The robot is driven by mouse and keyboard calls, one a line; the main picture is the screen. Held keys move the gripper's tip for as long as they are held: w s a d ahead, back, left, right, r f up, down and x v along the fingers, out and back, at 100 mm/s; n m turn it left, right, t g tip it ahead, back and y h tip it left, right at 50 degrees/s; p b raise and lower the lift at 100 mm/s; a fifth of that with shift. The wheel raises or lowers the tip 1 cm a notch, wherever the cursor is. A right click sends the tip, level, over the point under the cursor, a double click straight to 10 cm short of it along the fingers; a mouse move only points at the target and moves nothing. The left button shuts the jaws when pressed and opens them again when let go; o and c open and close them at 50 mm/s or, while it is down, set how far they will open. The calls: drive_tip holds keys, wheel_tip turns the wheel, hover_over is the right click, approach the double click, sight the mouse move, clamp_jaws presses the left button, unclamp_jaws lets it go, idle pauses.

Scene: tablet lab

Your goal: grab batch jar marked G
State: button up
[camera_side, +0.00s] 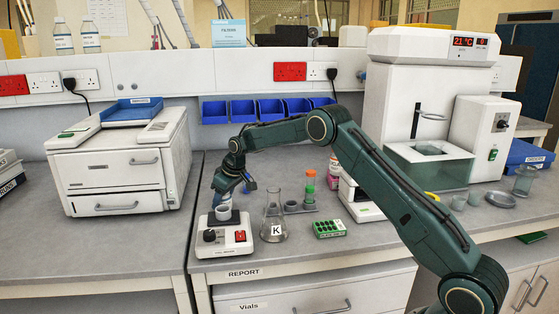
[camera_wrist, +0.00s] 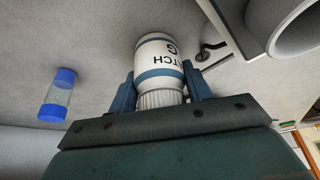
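The batch jar marked G (camera_wrist: 160,62) is white with blue bands and a ribbed cap. In the wrist view its label reads "TCH" and "G". My gripper (camera_wrist: 160,92) has its two blue fingers on either side of the jar's cap end, apparently touching it. In the side view my gripper (camera_side: 226,188) points down just above and behind the small hotplate. The jar is mostly hidden there. I cannot tell whether it stands on the bench or is lifted.
The hotplate (camera_side: 224,240) bears a pale cup (camera_side: 223,213), and a grey cylinder (camera_wrist: 296,26) shows close to the jar. A blue-capped vial (camera_wrist: 57,97) stands left of it in the wrist view. A flask marked K (camera_side: 273,222) and a green rack (camera_side: 330,229) are to the right.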

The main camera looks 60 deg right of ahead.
drive_tip(key=shift+r, duration=0.1)
drive_tip(key=shift+c, duration=0.3)
drive_tip(key=shift+r, duration=4.95)
